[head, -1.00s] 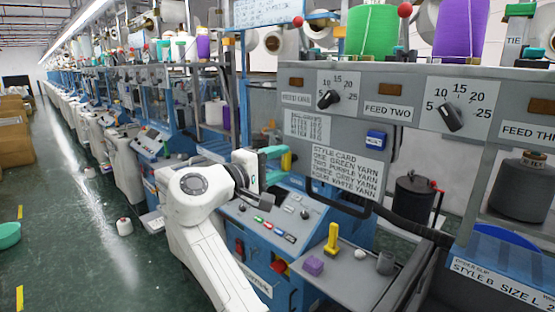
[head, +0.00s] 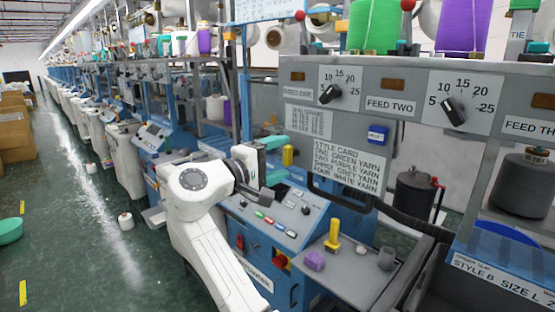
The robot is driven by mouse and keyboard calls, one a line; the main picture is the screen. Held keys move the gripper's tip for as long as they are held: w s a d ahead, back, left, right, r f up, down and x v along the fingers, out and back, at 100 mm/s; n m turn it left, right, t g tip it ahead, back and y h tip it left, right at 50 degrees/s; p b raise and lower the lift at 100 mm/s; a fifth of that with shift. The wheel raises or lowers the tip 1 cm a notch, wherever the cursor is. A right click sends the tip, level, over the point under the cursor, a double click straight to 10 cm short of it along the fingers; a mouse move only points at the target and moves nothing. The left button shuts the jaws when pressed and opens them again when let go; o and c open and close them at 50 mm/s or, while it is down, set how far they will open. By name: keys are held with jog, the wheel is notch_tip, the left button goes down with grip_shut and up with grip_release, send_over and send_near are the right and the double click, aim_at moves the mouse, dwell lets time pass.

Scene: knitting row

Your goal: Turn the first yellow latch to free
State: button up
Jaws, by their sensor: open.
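A yellow latch (head: 288,155) shows as a short upright yellow piece just right of my gripper, against the machine front left of the style card. My gripper (head: 275,168) is at the end of my white arm, with its jaws apart and nothing seen between them. The upper finger with a teal pad reaches close to the latch's left side; I cannot tell whether they touch. The lower dark finger hangs over the blue control panel. The latch's mounting is partly hidden.
A blue control panel (head: 275,215) with buttons lies below my gripper. The style card (head: 347,166) hangs right.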

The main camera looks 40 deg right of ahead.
jog(key=a+b, duration=0.3)
jog(key=a, duration=0.7)
jog(key=shift+s+a, duration=0.15)
jog(key=shift+a, duration=0.15)
jog(key=s+d+f+t+y, duration=0.1)
jog(key=s+f+y, duration=0.25)
jog(key=f, duration=0.85)
jog(key=s+d+f+y+b, duration=0.1)
jog(key=s+d+f+y, duration=0.3)
jog(key=f, duration=0.8)
jog(key=s+a+f+t+y, duration=0.15)
jog(key=s+f, duration=0.35)
jog(key=f, duration=0.7)
jog(key=s+a+f+y, duration=0.2)
jog(key=s+f+y, duration=0.1)
jog(key=s, duration=0.4)
jog(key=s+a+f+m+g+y, duration=0.1)
jog(key=s+a+f+y, duration=0.1)
jog(key=s+f, duration=0.4)
jog(key=s+a+f+g+y+b, duration=0.1)
jog(key=s+a+f+y, duration=0.2)
jog(key=s, duration=0.6)
jog(key=shift+s+f+y, duration=0.35)
jog(key=shift+f+y, duration=0.05)
jog(key=shift+f, duration=0.3)
